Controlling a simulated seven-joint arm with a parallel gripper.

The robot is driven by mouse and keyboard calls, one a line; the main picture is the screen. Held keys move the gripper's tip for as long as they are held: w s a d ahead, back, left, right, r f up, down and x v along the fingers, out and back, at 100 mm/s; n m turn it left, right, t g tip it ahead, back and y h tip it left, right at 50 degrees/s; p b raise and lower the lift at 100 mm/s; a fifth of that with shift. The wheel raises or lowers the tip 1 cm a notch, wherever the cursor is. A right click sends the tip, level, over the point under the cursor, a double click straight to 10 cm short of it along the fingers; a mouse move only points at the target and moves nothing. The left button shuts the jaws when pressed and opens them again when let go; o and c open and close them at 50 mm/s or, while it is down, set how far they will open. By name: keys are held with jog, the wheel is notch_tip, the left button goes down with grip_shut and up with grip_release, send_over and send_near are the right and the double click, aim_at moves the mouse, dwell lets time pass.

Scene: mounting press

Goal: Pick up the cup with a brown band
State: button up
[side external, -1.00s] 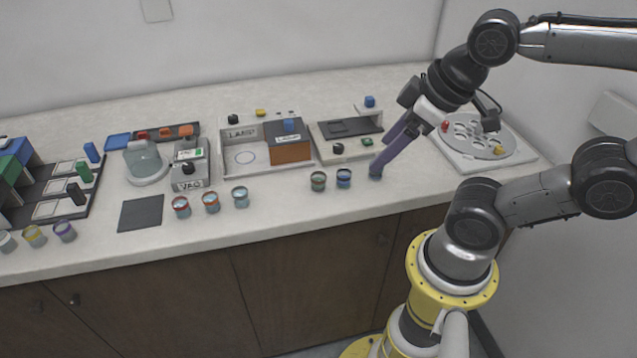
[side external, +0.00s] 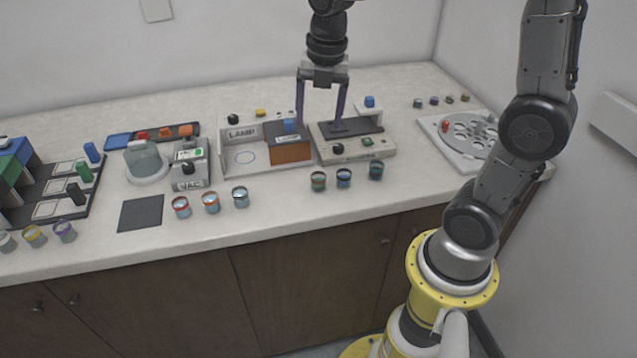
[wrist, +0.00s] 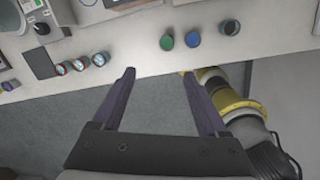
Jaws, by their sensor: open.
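A cup with an orange-brown band (side external: 211,202) stands upright on the counter, between a red-banded cup (side external: 181,207) and a teal-grey-banded cup (side external: 240,197). It looks closest to brown, but the shade is hard to tell. This trio also shows small at the left of the wrist view, with the middle cup (wrist: 80,64) reddish. My gripper (side external: 321,120) points down, open and empty, above the counter behind the cups, to the right of the orange-brown one.
A blue-banded cup (side external: 344,178) and a dark teal cup (side external: 376,170) stand beside the olive one. Behind are the lamp box (side external: 225,160), a grey press unit (side external: 330,158) and the VAC unit (side external: 189,177). A dark mat (side external: 141,213) lies left. The counter's front strip is clear.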

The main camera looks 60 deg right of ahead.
jog(key=g, duration=0.1)
send_over(318, 176)
jog(key=s, duration=0.1)
notch_tip(318, 176, down, 5)
jog(key=shift+m, duration=0.3)
jog(key=f, duration=0.4)
jog(key=a+f, duration=0.1)
jog(key=f, duration=0.2)
jog(key=shift+a+f, duration=0.1)
jog(key=shift+f, duration=2.9)
jog(key=shift+w, duration=0.1)
grip_shut()
